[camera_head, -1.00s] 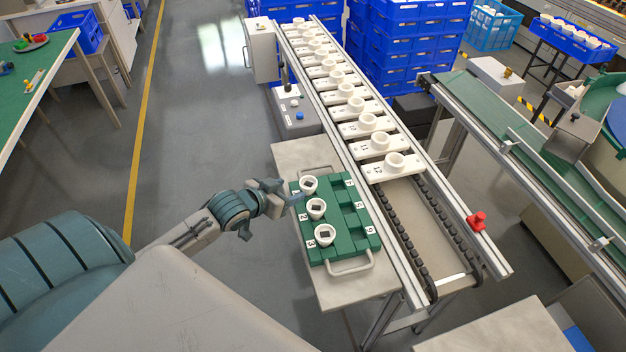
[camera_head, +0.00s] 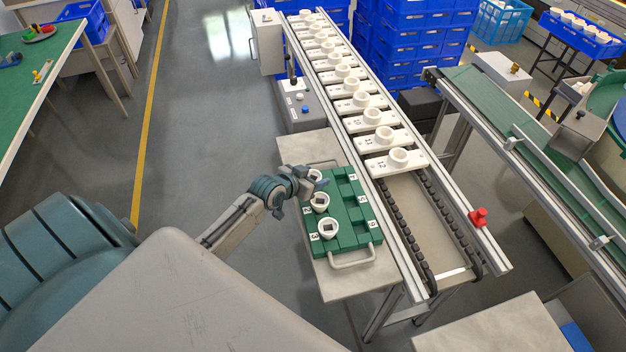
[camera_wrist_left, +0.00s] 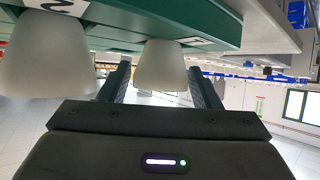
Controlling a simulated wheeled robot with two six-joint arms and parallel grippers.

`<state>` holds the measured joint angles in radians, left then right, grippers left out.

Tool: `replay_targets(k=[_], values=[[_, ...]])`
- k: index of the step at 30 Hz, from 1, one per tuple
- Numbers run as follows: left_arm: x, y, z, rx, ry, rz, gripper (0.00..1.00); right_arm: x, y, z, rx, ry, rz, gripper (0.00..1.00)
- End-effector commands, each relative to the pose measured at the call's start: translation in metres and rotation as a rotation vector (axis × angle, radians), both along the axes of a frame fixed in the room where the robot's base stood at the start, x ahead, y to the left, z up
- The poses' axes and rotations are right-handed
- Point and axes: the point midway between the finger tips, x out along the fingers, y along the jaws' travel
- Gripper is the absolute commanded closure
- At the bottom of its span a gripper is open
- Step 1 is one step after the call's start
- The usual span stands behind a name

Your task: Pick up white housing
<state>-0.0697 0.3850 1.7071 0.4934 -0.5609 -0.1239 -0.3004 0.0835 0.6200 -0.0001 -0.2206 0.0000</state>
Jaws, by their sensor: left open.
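Three white housings sit in the left column of the green tray (camera_head: 348,239): a near one (camera_head: 328,230), a middle one (camera_head: 320,202) and a far one partly hidden behind my left gripper (camera_head: 308,184). In the left wrist view, which appears upside down, the far housing (camera_wrist_left: 160,62) stands between the two open fingers of my left gripper (camera_wrist_left: 160,88). Gaps seem to remain between the fingers and the housing; contact cannot be told. The neighbouring housing (camera_wrist_left: 45,55) is at the left of that view. My right gripper is not in view.
The tray's right column is empty. The tray lies on a grey bench (camera_head: 340,283) beside a conveyor (camera_head: 425,215) carrying several white plates with round white parts. A red button (camera_head: 478,217) is on the conveyor's right rail. A grey control box (camera_head: 303,108) stands behind the tray.

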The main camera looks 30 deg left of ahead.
Motion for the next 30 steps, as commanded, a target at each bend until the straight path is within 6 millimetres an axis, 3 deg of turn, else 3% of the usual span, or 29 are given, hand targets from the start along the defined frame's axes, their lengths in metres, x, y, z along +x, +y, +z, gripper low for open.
replay_targets(k=[4, 9, 20, 28, 30], values=[[0.000, 0.000, 0.000, 0.000, 0.000, 0.000, 0.43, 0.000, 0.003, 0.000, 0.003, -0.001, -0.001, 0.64], [0.000, 0.000, 0.000, 0.000, 0.000, 0.000, 0.74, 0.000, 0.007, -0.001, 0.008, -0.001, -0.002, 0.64], [0.000, 0.000, 0.003, 0.001, -0.001, 0.000, 0.75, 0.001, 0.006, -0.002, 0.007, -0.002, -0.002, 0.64], [0.001, 0.000, 0.033, 0.004, -0.007, -0.004, 0.75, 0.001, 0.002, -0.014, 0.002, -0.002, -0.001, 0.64], [-0.009, 0.008, 0.034, 0.007, 0.002, -0.002, 0.75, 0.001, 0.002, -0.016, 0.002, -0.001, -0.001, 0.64]])
